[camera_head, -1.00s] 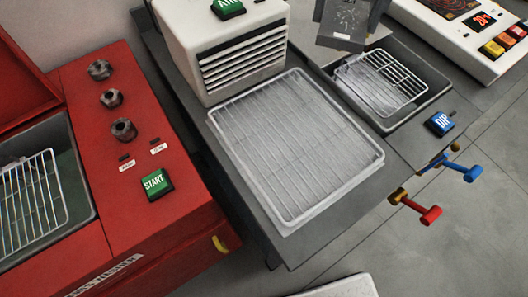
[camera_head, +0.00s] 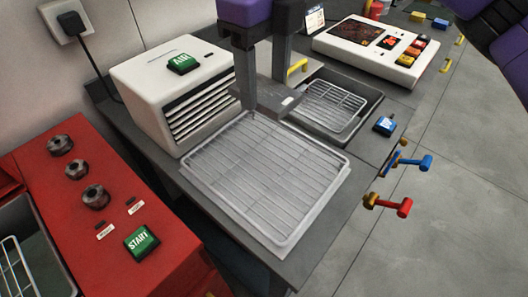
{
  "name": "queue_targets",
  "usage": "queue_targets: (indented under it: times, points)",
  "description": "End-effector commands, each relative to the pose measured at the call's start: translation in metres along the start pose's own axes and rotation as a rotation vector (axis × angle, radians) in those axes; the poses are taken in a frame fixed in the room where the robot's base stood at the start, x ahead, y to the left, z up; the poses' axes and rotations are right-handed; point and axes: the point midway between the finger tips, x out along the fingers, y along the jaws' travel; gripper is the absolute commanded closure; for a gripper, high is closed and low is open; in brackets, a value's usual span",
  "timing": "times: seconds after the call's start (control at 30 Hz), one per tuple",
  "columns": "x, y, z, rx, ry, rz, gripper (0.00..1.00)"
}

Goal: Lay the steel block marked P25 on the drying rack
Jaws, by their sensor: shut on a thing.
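The drying rack (camera_head: 310,205) is a pale wire grid in a shallow white tray on the dark bench, and it looks empty. My gripper (camera_head: 264,90) comes down from the top, with a dark finger on either side. It is shut on a grey steel block (camera_head: 274,99), held near the back edge of the rack. I cannot read a P25 mark on the block, and the fingers hide part of it. I cannot tell whether the block touches the rack.
A white blower (camera_head: 150,95) with a green AIR button stands left of the rack. A dip tank (camera_head: 372,112) with a wire basket is at the right. Red and blue handles (camera_head: 388,205) stick out at the front edge. A red machine (camera_head: 90,225) is at the left.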

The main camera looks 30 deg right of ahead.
Motion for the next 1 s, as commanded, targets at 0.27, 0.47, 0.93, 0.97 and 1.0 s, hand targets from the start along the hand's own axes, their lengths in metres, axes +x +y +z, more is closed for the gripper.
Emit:
queue_targets:
  times: [0.27,0.47,0.93,0.97,1.0]
  points:
    - [0.063,0.0,0.0,0.001,0.0,-0.001,1.0]
    - [0.099,0.0,-0.001,0.001,-0.001,-0.001,1.0]
    - [0.139,0.0,0.0,0.002,0.0,-0.001,1.0]
    - [0.143,0.0,0.0,0.002,-0.001,-0.001,1.0]
    - [0.148,0.0,0.0,0.002,0.0,-0.001,1.0]
